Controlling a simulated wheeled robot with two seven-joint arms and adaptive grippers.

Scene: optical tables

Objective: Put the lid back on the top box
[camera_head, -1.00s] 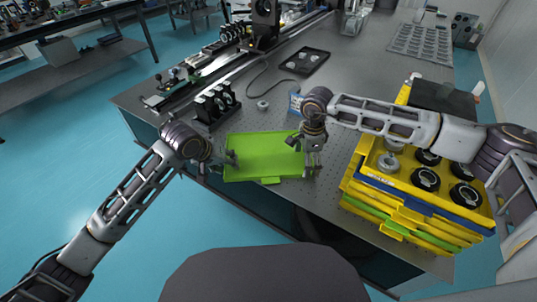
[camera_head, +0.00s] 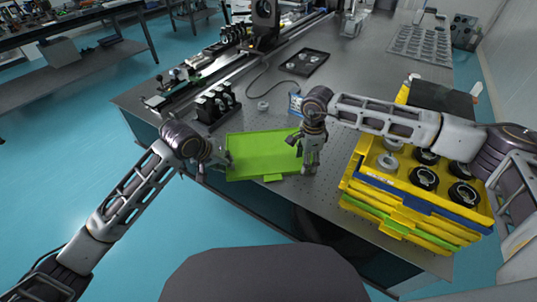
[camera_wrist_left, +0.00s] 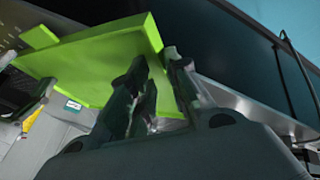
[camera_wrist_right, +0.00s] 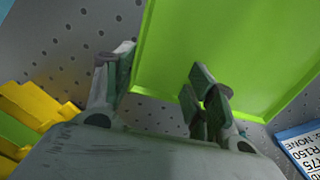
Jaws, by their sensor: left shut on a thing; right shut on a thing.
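The lid is a flat green tray-like panel (camera_head: 262,150) with a raised rim, lying over the front edge of the table. My left gripper (camera_head: 225,158) is shut on its left edge, and the lid also shows in the left wrist view (camera_wrist_left: 105,60). My right gripper (camera_head: 303,155) is shut on its right edge, with the lid filling much of the right wrist view (camera_wrist_right: 235,45). The top box (camera_head: 372,181) is yellow and open, on a stack to the right. It holds several black round parts and a pale one.
The stack below has yellow and green layers (camera_head: 400,229) near the table's front right. My right forearm passes above its back. A small blue-and-white label box (camera_head: 295,103) stands behind the lid. A black tray (camera_head: 304,61) and black optical mounts (camera_head: 215,103) are farther back.

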